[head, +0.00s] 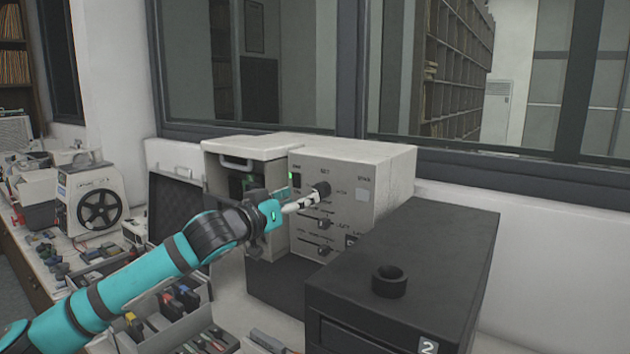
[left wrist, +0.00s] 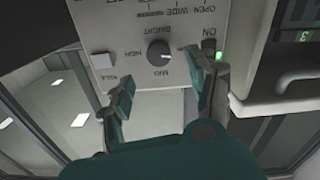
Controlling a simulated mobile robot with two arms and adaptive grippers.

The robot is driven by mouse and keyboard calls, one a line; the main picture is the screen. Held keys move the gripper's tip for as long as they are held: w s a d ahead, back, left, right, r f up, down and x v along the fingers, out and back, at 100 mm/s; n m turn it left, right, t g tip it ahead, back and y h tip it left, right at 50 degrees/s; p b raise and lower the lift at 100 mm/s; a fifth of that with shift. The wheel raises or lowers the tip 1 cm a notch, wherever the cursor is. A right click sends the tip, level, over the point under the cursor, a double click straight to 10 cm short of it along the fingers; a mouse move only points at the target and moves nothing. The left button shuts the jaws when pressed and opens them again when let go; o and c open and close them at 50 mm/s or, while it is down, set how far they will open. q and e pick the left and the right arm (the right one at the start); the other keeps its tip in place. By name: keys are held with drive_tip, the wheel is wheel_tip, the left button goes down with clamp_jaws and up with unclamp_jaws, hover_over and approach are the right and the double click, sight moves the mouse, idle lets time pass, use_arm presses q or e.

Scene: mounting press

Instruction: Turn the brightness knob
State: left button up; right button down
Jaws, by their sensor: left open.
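The brightness knob (left wrist: 158,50) is a small dark round knob with a pale pointer mark on the light panel of the press. Lettering that seems to read BRIGHT, MID and HIGH shows upside down around it in the left wrist view. In the head view the dark knob (head: 323,188) sits at the tip of my left gripper (head: 303,202). In the left wrist view my left gripper (left wrist: 161,72) is open, with one finger on each side below the knob. The fingers look apart from it; the exact depth gap is hard to tell.
The light press housing (head: 385,165) has more dark controls (head: 324,222) below the knob. A black box (head: 440,245) with a round collar (head: 389,281) stands at front right. Tool trays (head: 175,312) and a machine with a black wheel (head: 100,212) are at left.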

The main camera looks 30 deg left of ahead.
sight(318, 191)
use_arm(q)
drive_tip(key=w, duration=0.2)
drive_tip(key=w+p, duration=0.1)
drive_tip(key=w, duration=0.1)
drive_tip(key=w+d, duration=0.1)
drive_tip(key=shift+w+r+p, duration=0.1)
drive_tip(key=shift+w+p, duration=0.3)
drive_tip(key=shift+w, duration=0.45)
drive_tip(key=c, duration=1.1)
